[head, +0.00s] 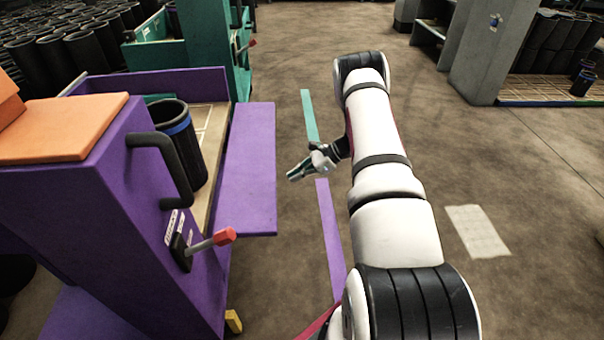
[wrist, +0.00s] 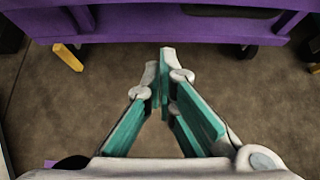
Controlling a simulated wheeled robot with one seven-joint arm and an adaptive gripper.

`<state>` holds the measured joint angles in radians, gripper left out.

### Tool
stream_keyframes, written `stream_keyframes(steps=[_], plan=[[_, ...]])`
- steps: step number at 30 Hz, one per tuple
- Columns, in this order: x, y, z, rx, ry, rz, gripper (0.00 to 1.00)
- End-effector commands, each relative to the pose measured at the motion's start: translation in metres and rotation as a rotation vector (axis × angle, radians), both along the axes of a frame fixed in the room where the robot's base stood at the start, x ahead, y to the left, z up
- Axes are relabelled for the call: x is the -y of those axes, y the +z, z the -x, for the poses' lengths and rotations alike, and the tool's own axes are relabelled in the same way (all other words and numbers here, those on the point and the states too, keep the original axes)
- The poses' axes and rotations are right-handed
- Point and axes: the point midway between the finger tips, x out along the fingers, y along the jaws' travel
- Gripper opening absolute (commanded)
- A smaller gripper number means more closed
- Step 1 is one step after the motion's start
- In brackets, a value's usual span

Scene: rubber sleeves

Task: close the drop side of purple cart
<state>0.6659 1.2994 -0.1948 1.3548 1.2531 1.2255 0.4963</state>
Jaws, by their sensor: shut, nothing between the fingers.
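The purple cart (head: 105,190) stands at the left in the head view, with a black rubber sleeve (head: 178,140) with a blue band on its bed. Its drop side (head: 248,168) is a purple panel that sticks out flat to the right, folded down. A lever with a red knob (head: 222,237) and a black handle (head: 165,165) are on the cart's near end. My gripper (head: 291,178) is shut and empty, to the right of the drop side and apart from it. In the wrist view my gripper (wrist: 165,55) points at the purple cart's side (wrist: 160,25), with floor between.
A green cart (head: 208,50) stands beyond the purple one. Grey shelving (head: 490,60) is at the back right. Purple (head: 331,235) and teal (head: 309,115) strips and a pale sheet (head: 478,231) lie on the floor. The floor to the right is mostly clear.

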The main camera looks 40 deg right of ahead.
Motion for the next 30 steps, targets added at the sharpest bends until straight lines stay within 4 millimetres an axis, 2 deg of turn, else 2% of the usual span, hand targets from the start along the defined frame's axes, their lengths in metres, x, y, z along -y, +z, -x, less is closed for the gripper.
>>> stream_keyframes(steps=[1, 8, 10, 16, 30], plan=[[-0.008, -0.009, -0.005, -0.002, 0.004, 0.0, 0.0], [-0.038, -0.036, -0.024, -0.003, 0.003, -0.001, 0.0], [-0.034, -0.02, -0.024, 0.002, 0.0, 0.004, 0.0], [-0.035, 0.002, -0.023, 0.0, 0.001, 0.001, 0.0], [-0.034, 0.009, -0.022, -0.002, 0.0, 0.0, 0.0]])
